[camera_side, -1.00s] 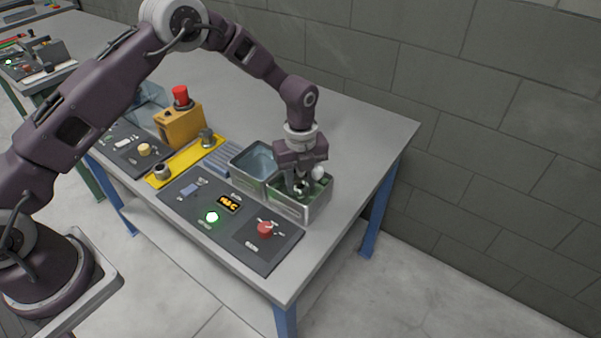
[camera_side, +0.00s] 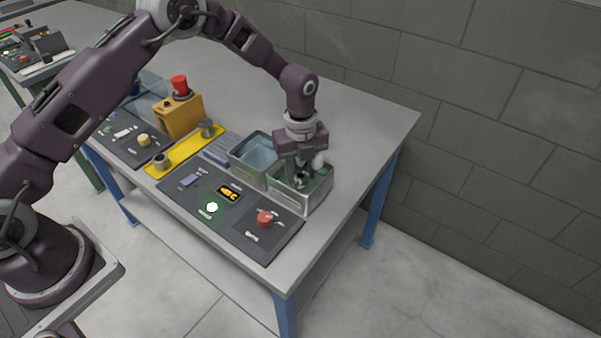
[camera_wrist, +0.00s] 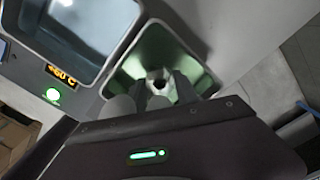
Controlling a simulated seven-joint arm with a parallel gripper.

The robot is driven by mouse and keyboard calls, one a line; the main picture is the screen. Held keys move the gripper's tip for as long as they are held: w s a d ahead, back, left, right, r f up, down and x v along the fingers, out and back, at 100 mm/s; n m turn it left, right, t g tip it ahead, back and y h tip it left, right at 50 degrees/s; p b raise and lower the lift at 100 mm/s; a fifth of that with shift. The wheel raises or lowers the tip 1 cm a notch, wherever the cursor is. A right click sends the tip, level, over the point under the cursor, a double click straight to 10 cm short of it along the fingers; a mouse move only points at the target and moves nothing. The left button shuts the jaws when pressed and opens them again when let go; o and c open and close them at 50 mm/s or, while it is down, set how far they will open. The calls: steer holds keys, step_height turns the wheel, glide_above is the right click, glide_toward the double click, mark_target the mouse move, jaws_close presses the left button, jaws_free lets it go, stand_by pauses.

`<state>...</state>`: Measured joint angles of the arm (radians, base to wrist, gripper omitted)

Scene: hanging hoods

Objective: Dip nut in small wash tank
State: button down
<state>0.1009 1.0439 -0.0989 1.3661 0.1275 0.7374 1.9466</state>
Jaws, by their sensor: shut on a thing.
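My gripper (camera_side: 302,177) points down into the mouth of the small wash tank (camera_side: 318,201), a metal box with a greenish inside at the right end of the row. The gripper is shut on the nut (camera_wrist: 159,80), a grey ring with a dark hole, seen between the fingertips in the wrist view. The small tank (camera_wrist: 207,84) surrounds the nut in that view. The nut is apart from the visible walls. I cannot tell whether it touches the liquid. In the side view the fingers partly hide the nut.
A larger tank with pale bluish liquid (camera_side: 259,157) stands directly left of the small one. A control panel (camera_side: 190,203) with a lit green button and red knob lies in front. A yellow strip (camera_side: 184,155) and orange box with a red button (camera_side: 179,113) stand further left.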

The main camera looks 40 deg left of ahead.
steer(key=shift+f, duration=0.25)
stand_by(3.9)
stand_by(2.3)
step_height(320, 180, up, 8)
steer(key=shift+r, duration=0.25)
stand_by(0.5)
stand_by(0.4)
